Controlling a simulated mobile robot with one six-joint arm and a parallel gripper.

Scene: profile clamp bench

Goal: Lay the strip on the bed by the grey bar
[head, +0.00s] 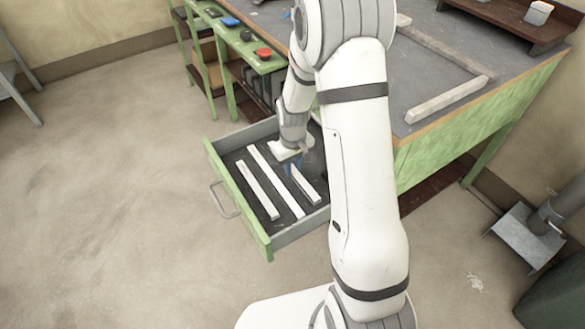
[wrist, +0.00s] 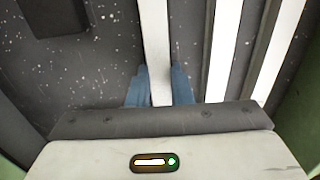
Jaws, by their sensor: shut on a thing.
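My gripper (head: 292,166) reaches down into the open drawer (head: 240,204). Its blue fingers (wrist: 160,88) are shut on a short white strip (head: 306,185), which runs away between them in the wrist view (wrist: 156,40). The strip is low in the drawer; I cannot tell whether it touches the floor. A long white strip (head: 276,180) and another white strip (head: 258,190) lie beside it. On the bench top, the bed, a grey bar (head: 440,45) lies lengthwise, and a paler bar (head: 446,100) lies at an angle near its right end.
The green bench (head: 440,140) stands behind and right of the drawer. A side table (head: 262,62) holds red, blue and dark items. A brown shelf (head: 510,22) stands on the bench's far side. My arm hides part of the bench and drawer. Open floor lies left.

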